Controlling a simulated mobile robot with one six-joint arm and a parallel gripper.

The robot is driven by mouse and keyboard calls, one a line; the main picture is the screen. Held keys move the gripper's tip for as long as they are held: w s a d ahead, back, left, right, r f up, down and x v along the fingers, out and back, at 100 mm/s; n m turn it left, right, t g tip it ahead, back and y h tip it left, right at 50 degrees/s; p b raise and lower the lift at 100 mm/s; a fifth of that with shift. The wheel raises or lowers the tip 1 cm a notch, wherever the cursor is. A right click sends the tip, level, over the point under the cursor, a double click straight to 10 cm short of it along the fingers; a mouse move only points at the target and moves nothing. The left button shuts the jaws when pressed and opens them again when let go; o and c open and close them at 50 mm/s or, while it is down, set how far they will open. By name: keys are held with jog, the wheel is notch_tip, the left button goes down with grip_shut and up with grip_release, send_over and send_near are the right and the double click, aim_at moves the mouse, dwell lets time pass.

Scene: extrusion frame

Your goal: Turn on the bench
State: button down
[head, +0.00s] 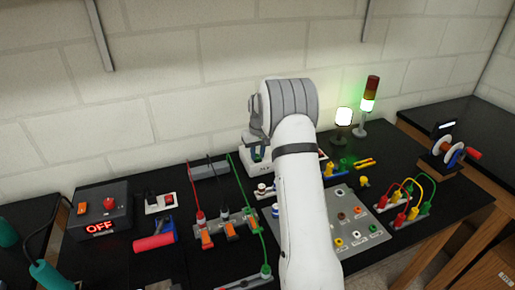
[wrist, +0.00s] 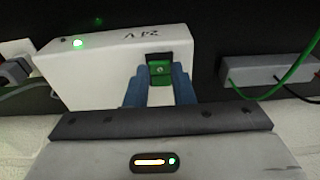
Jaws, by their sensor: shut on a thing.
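A white power supply box (wrist: 100,70) with a "24V" mark, upside down in the wrist view, has a lit green light (wrist: 78,43). A green plug-like block (wrist: 160,70) is at a dark opening in its face. The two blue fingers of my gripper (wrist: 160,86) are shut on this green block. In the head view the white box (head: 253,168) is partly behind my arm, and my gripper (head: 258,153) is mostly hidden. A dark control box (head: 100,208) at left reads OFF in red. A lamp (head: 343,117) and the green part of a signal tower (head: 367,105) are lit.
A grey panel with coloured jacks (head: 360,240) lies right of my arm. Red, black and green cables run to a terminal strip (head: 220,232). A red-handled tool (head: 154,242) lies at left. A grey block (wrist: 265,70) with cables stands beside the white box.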

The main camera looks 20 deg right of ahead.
aim_at(258, 158)
dwell(0.3)
jog(key=c, duration=1.2)
grip_release()
jog(key=shift+c, duration=0.2)
jog(key=shift+r, duration=0.1)
notch_tip(258, 158, up, 8)
jog(key=b, duration=0.1)
jog(key=shift+s+f+b, duration=0.2)
jog(key=shift+s+b, duration=0.1)
jog(key=shift+b, duration=0.1)
